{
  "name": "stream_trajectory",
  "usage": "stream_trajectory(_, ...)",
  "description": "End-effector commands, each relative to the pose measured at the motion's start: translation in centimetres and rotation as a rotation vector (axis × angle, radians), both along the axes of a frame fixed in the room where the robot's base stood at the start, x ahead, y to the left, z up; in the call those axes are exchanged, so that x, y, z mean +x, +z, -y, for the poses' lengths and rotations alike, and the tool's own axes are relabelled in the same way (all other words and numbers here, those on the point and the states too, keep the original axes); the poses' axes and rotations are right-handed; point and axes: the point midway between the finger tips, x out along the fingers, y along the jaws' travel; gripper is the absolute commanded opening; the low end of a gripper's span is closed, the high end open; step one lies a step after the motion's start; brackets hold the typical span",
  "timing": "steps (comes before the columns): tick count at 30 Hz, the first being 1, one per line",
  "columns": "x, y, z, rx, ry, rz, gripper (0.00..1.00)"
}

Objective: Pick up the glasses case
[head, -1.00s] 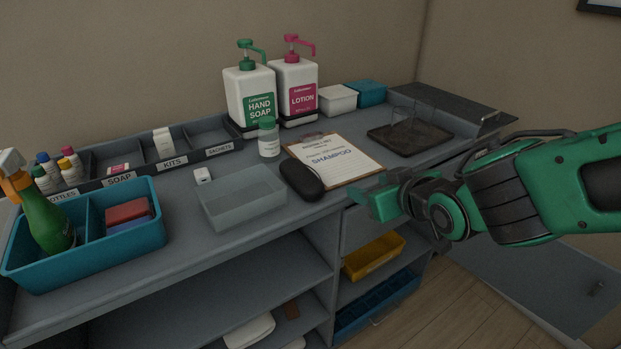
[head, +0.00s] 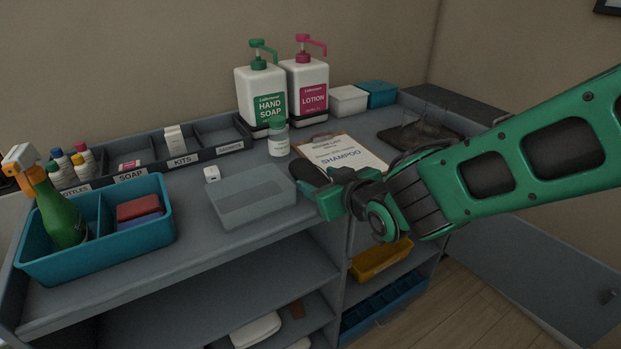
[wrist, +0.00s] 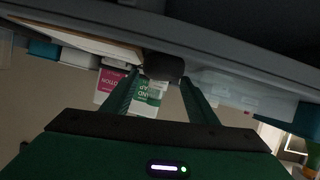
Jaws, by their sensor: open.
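The glasses case (head: 301,169) is a black, rounded case on the counter, between the clear tray and the clipboard. In the head view my gripper (head: 322,201) is in front of it at the counter's front edge and hides most of it. In the wrist view, which looks upside down, the dark end of the case (wrist: 163,66) lies between and just beyond the fingertips. My gripper (wrist: 159,82) is open and empty, its two green fingers on either side of the case's end. I cannot tell whether they touch it.
A clear tray (head: 250,212) stands just left of the case. The clipboard (head: 352,158) lies to its right and behind, with a white jar (head: 278,143) near it. The hand soap (head: 260,98) and lotion (head: 308,95) stand further back. A teal caddy (head: 120,245) is at the left.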

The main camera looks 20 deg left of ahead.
Motion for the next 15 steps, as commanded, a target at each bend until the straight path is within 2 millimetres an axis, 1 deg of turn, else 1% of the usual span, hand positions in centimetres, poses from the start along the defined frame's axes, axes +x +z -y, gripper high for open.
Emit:
stream_trajectory(3,1.1,-0.9,-1.1,-0.002,0.001,-0.001,0.53)
stream_trajectory(7,2.1,-1.4,-2.0,-0.002,-0.001,0.0,0.53)
stream_trajectory(10,2.5,-1.5,-2.3,-0.001,-0.001,0.001,0.53)
stream_trajectory(15,2.6,-1.5,-2.4,-0.001,-0.001,0.001,0.53)
